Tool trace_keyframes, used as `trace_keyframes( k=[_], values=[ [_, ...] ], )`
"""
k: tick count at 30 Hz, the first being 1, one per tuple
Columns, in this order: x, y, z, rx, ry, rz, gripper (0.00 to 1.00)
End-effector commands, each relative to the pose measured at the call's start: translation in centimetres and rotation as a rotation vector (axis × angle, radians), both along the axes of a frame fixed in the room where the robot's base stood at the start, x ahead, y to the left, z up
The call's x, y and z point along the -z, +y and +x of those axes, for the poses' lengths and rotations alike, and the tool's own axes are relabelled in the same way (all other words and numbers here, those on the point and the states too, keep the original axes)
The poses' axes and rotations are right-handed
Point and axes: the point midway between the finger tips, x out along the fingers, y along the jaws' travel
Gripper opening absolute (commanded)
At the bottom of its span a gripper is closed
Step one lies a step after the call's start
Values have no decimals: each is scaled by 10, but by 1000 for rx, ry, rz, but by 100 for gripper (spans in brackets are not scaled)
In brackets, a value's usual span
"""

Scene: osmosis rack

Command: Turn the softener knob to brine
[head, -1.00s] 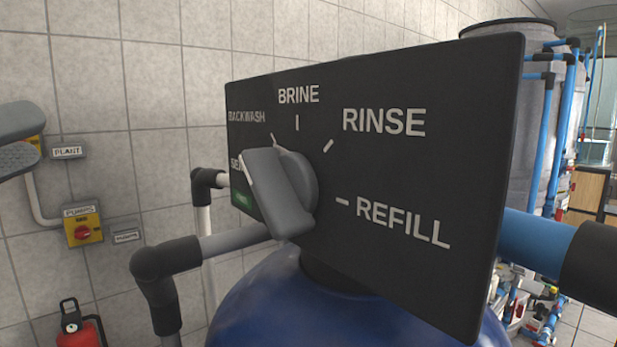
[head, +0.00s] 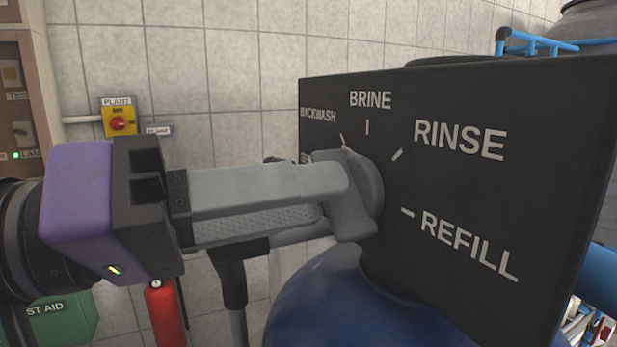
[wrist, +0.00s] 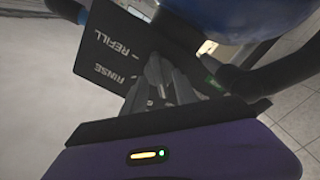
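The softener knob (head: 350,220) is a grey bar-shaped handle on a round base, on a black panel (head: 470,110). The panel reads BACKWASH, BRINE, RINSE and REFILL. The knob's upper end leans left of the BRINE mark (head: 367,127), toward the BACKWASH side. My gripper (head: 335,195) reaches in from the left, its grey fingers at the knob and partly covering it. In the wrist view the fingers (wrist: 160,92) stand apart with the knob (wrist: 154,72) between their tips. Whether they touch the knob is hard to see.
A blue tank (head: 330,300) sits below the panel, with grey pipes beside it. A tiled wall (head: 240,90) stands behind, with a yellow PLANT switch (head: 118,118). A red extinguisher (head: 165,315) and green first-aid box (head: 62,318) are lower left.

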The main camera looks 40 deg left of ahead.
Motion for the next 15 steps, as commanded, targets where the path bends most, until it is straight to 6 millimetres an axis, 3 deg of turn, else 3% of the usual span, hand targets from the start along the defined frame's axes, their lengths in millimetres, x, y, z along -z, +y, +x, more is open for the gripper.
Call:
trace_keyframes(
  k=[12, 15],
  values=[
    [0, -5, 10, 0, -1, -1, 35],
    [0, -4, 10, 0, -1, -1, 17]
  ],
)
